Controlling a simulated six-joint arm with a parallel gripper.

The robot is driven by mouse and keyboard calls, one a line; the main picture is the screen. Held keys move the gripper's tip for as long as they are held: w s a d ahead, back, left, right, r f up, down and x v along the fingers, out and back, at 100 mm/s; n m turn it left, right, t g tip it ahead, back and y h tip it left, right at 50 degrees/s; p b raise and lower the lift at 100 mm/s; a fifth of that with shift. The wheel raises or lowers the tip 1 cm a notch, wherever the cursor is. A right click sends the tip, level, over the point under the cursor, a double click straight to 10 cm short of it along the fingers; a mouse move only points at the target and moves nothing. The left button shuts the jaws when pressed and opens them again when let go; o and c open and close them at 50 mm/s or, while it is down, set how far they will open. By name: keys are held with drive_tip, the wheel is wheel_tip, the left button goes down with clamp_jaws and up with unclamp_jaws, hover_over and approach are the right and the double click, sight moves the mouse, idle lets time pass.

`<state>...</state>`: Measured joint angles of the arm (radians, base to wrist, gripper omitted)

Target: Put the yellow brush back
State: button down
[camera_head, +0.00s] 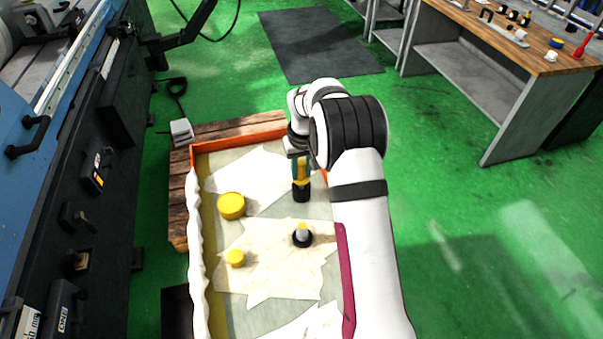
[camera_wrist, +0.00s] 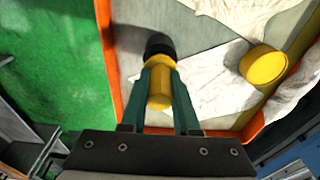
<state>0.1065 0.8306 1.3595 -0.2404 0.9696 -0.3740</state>
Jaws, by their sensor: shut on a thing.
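The yellow brush, a yellow cylinder with a black end, is between the teal fingers of my gripper (camera_wrist: 160,72). In the wrist view its black end (camera_wrist: 158,44) points away from the gripper. In the head view my gripper (camera_head: 301,176) is over the far part of the orange-edged tray (camera_head: 240,139), and the brush's black end (camera_head: 302,195) hangs downward, roughly upright. I cannot tell whether it touches the tray floor. The gripper is shut on the yellow part, and the fingers partly hide it.
A larger yellow round piece (camera_head: 231,206) and a smaller one (camera_head: 235,259) lie in the tray on pale cloths. A black-based piece with a light, yellow-topped middle (camera_head: 302,236) stands nearer. A blue machine (camera_head: 45,130) is at left; a workbench (camera_head: 500,30) stands at upper right.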

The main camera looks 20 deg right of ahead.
drive_tip(key=shift+f, duration=0.7)
drive_tip(key=shift+f, duration=0.15)
drive_tip(key=shift+f, duration=0.35)
drive_tip(key=c, duration=0.7)
unclamp_jaws()
drive_tip(key=shift+o, duration=0.2)
